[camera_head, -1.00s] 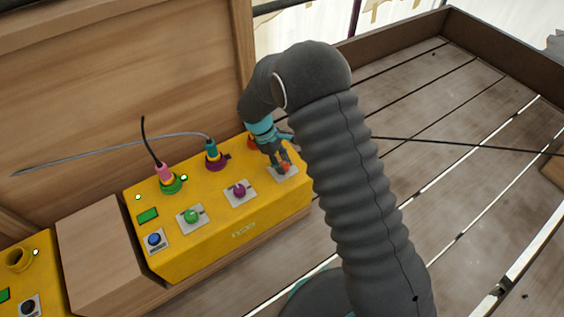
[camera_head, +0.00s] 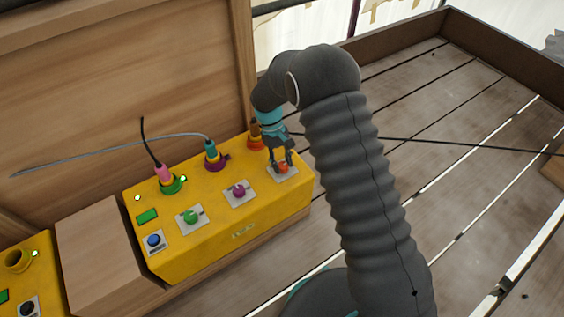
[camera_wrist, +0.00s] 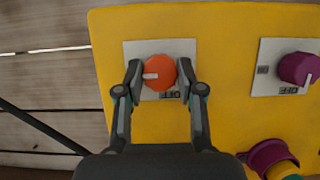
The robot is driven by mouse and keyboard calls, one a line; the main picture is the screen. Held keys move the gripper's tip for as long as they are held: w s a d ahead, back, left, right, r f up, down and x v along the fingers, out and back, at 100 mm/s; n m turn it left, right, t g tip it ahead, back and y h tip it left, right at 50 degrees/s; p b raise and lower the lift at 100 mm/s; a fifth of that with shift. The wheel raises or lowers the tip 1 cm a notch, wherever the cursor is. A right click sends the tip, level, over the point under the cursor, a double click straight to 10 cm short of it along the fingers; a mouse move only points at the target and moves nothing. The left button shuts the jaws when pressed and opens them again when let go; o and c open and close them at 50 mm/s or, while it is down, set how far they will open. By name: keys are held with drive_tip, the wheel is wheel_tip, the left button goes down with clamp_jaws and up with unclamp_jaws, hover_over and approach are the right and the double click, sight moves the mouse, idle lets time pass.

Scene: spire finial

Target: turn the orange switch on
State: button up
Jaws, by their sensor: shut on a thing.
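The orange switch (camera_wrist: 159,72) is a round knob on a white plate in the wrist view. Its white pointer mark points left in that view, and an upside-down "OFF" label shows below it. My gripper (camera_wrist: 160,69) is shut on the knob, one finger on each side. In the head view my gripper (camera_head: 281,162) reaches down onto the orange switch (camera_head: 283,168) at the right end of the yellow box (camera_head: 240,220). The fingers partly hide the switch there.
A purple knob (camera_head: 239,190) and a green knob (camera_head: 192,216) sit left of the orange one, with a blue button (camera_head: 154,240) beyond. Plugs with cables stand in sockets behind, including a purple socket (camera_head: 215,161). A wooden panel (camera_head: 120,90) rises behind the box.

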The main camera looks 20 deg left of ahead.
drive_tip(key=shift+f, duration=0.1)
idle(0.3)
drive_tip(key=o, duration=1.1)
drive_tip(key=shift+o, duration=0.2)
drive_tip(key=v, duration=1.2)
